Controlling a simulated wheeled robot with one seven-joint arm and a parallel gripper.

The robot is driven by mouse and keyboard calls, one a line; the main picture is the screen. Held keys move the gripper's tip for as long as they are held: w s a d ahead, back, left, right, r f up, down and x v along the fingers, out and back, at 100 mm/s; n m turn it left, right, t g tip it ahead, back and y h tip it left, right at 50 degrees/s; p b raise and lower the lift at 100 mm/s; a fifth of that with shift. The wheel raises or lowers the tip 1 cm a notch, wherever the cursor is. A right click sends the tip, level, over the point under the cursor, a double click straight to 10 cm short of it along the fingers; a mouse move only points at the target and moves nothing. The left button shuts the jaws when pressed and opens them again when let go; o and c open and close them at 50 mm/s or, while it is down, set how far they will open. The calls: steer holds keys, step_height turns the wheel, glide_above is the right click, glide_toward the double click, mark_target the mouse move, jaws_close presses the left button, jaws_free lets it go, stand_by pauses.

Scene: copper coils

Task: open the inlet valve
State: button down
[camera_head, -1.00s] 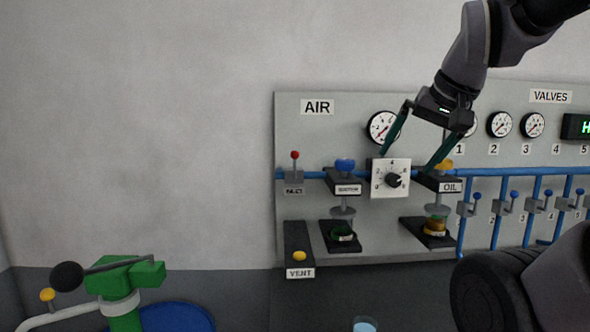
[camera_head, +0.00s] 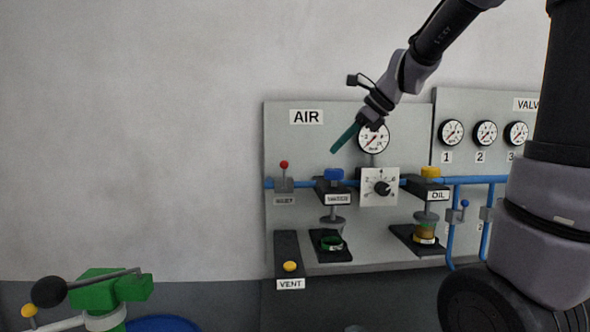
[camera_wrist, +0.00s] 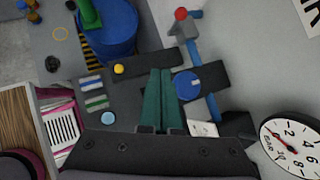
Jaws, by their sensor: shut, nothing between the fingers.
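The inlet valve (camera_head: 284,185) is a small grey block on the blue pipe at the left of the AIR panel. Its lever stands upright, across the pipe, with a red ball (camera_head: 284,164) on top. The red knob (camera_wrist: 181,13) also shows at the top of the wrist view, beyond my fingertips. My gripper (camera_head: 333,151) is shut and empty, its green fingers together and slanting down-left. It is above and right of the valve, apart from it, over the blue-capped WATER unit. The closed fingers (camera_wrist: 161,71) show in the wrist view.
The WATER unit's blue cap (camera_head: 334,174) stands right of the valve, then a dial (camera_head: 380,187) and the OIL unit (camera_head: 430,195). A pressure gauge (camera_head: 373,138) is behind my wrist. The yellow VENT button (camera_head: 290,266) is below. Bare wall lies left of the panel.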

steer(key=w+m, duration=0.2)
steer(key=w+a+m, duration=0.1)
steer(key=shift+w+f, duration=0.2)
steer(key=shift+f, duration=0.15)
steer(key=shift+a, duration=0.1)
glide_toward(284, 175)
steer(key=d+x, duration=0.1)
steer(key=x, duration=0.5)
steer(key=shift+f, duration=0.3)
